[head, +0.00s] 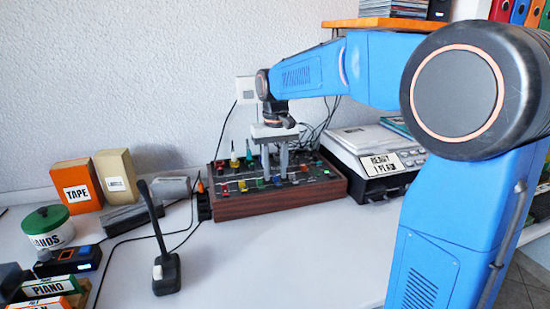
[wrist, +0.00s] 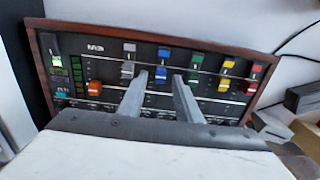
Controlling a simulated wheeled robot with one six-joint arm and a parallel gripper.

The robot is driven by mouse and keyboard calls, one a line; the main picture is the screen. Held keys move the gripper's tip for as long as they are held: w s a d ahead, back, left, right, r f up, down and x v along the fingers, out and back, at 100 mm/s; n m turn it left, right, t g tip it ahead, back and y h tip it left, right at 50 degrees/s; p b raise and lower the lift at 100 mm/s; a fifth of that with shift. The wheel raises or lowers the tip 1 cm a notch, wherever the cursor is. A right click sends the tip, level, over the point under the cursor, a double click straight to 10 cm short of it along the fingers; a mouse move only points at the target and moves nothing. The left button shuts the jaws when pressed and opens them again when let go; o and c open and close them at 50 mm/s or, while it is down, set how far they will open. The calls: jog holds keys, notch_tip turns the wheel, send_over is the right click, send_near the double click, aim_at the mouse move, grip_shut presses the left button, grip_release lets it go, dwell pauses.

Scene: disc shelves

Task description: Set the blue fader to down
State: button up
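The blue fader (wrist: 161,73) is a small blue cap on the dark panel of a wood-sided mixer (head: 285,200). It sits close to its blue label square (wrist: 164,54) in the wrist view. My gripper (head: 274,178) points down over the mixer. In the wrist view my gripper (wrist: 160,77) is open, with one finger on each side of the blue fader and visible gaps between. I cannot tell whether the fingertips touch the panel.
Beside it are a grey fader (wrist: 127,69), a green fader (wrist: 193,78) and a yellow fader (wrist: 223,86). An orange fader (wrist: 95,88) and a red fader (wrist: 251,90) lie farther out. A microphone (head: 166,268) stands left of the mixer, a scale-like device (head: 375,165) right.

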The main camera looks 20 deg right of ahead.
notch_tip(320, 180, up, 17)
dwell(0.5)
jog(key=shift+s+r, duration=0.1)
jog(key=shift+s, duration=0.05)
